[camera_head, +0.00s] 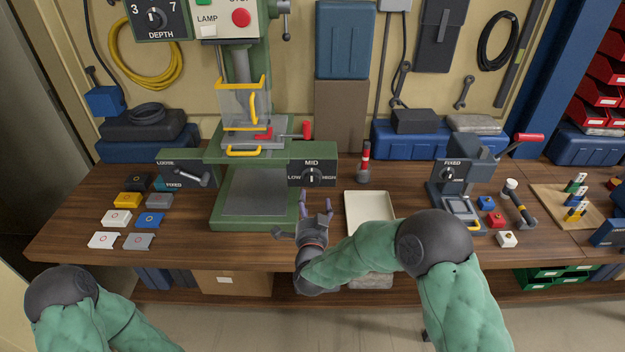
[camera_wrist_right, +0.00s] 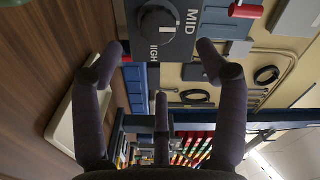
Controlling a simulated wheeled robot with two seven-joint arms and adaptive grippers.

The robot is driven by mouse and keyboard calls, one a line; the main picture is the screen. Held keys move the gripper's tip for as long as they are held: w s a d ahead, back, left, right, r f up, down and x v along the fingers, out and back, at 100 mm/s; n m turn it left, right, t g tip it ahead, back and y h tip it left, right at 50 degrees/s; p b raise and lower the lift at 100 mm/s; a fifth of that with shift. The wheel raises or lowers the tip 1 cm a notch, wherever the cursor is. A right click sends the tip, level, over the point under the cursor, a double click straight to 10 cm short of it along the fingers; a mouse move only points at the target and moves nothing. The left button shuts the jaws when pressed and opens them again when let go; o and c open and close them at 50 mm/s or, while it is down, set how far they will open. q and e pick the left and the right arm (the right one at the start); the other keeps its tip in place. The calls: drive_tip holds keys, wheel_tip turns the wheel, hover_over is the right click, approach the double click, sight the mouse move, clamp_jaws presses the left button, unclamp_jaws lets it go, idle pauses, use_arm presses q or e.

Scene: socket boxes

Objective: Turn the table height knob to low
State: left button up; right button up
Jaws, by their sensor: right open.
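The table height knob (camera_head: 312,176) is a round dark knob on a dark panel (camera_head: 329,165) at the right of the green drill press. The panel reads LOW at left, MID on top and HIGH at right. The knob's white mark points to MID. It also shows large at the top of the right wrist view (camera_wrist_right: 158,29), where the picture is turned sideways. My right gripper (camera_head: 316,203) is just below and in front of the knob, open and empty, not touching it. In the wrist view its fingers (camera_wrist_right: 160,52) stand wide apart. My left gripper is out of view.
The green drill press (camera_head: 222,187) has a clear guard (camera_head: 243,103) and a LOOSE/FIXED lever panel (camera_head: 188,175) at left. A cream tray (camera_head: 369,196) lies right of my gripper. A red-topped tool (camera_head: 365,162) stands behind it. A FIXED dial device (camera_head: 449,174) is further right.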

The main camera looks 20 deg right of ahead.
sight(312, 181)
drive_tip(key=b+x, duration=0.1)
drive_tip(key=x, duration=0.8)
drive_tip(key=shift+w+d, duration=0.1)
drive_tip(key=shift+w, duration=0.2)
drive_tip(key=shift+c, duration=0.3)
drive_tip(key=c, duration=1.1)
